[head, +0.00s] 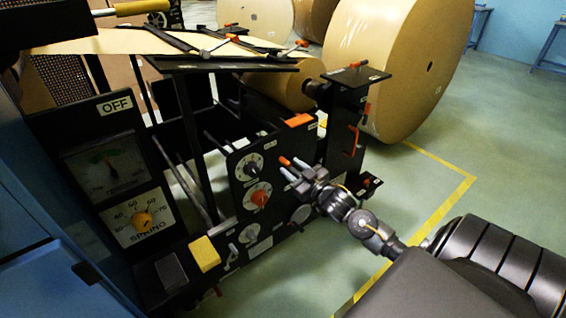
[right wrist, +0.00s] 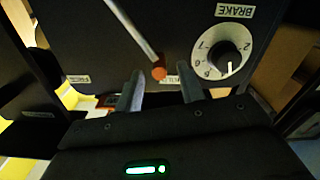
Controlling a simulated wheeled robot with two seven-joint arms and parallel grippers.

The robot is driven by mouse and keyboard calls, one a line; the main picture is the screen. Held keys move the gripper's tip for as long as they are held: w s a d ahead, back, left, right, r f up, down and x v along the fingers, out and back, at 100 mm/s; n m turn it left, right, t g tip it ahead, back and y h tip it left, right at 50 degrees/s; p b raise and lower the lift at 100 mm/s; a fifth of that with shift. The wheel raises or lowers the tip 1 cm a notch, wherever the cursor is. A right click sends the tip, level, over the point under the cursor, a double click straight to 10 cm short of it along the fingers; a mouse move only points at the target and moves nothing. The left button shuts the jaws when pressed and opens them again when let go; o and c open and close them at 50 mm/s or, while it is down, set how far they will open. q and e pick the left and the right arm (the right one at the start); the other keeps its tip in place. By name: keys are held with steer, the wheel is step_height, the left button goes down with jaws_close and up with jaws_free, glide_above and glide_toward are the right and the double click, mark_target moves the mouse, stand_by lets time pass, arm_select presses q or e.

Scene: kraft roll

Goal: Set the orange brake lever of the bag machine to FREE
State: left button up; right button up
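The brake lever shows in the right wrist view as a grey rod with an orange tip (right wrist: 159,73), under the upside-down BRAKE label. The tip points at a partly hidden label, apart from the FREE label (right wrist: 78,79) to its left. In the head view the orange tip (head: 285,161) stands out from the black machine panel (head: 240,205). My right gripper (head: 291,177) is at the lever. In the right wrist view its open fingers (right wrist: 161,82) stand on either side of the tip, with visible gaps. My left gripper is not in view.
A white numbered dial (right wrist: 222,50) sits beside the lever. Other dials, including one with an orange knob (head: 260,198), are on the panel. An orange handle (head: 353,140) is on the post behind. Large kraft rolls (head: 400,65) stand at the back. Floor at the right is clear.

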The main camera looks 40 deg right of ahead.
mark_target(286, 163)
steer(key=w, duration=0.5)
steer(key=shift+w+d, duration=0.1)
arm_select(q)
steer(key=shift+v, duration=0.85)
arm_select(e)
steer(key=shift+w, duration=0.1)
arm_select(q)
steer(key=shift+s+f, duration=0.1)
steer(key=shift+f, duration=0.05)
arm_select(e)
jaws_close()
